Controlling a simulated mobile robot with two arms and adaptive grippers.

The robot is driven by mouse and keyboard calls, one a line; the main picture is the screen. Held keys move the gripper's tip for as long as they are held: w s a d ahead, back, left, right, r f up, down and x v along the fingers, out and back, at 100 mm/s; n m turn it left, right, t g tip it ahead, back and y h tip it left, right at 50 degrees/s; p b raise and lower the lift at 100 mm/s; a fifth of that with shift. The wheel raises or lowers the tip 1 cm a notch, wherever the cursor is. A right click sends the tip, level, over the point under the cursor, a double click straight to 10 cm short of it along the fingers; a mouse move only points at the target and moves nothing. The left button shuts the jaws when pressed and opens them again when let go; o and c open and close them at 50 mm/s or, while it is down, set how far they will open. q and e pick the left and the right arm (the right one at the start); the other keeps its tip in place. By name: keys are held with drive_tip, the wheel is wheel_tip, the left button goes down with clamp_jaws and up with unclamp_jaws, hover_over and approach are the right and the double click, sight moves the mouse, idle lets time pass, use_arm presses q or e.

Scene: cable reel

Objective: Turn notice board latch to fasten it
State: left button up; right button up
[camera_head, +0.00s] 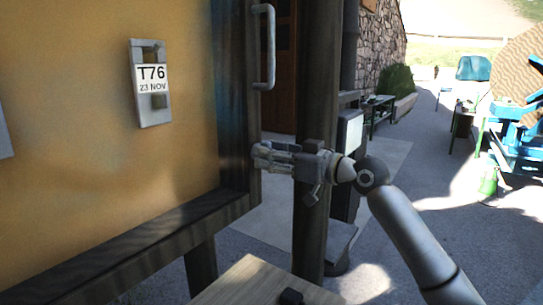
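The notice board (100,190) fills the left side, a yellow-brown panel in a dark frame (235,110). A pale metal handle (270,45) stands on its right edge, above my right gripper. My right gripper (258,158) points left, with its fingertips at the frame's right edge below the handle. I cannot tell whether it touches the frame or how far its fingers are apart. No latch can be clearly made out; the gripper may cover it. My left gripper is not in view.
A grey plate with a "T76 23 NOV" label (152,80) is on the panel. A dark post (312,235) stands behind my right gripper. A wooden top (250,285) with a small black object (290,297) is below.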

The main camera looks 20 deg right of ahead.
drive_tip(key=v, duration=1.2)
idle(0.3)
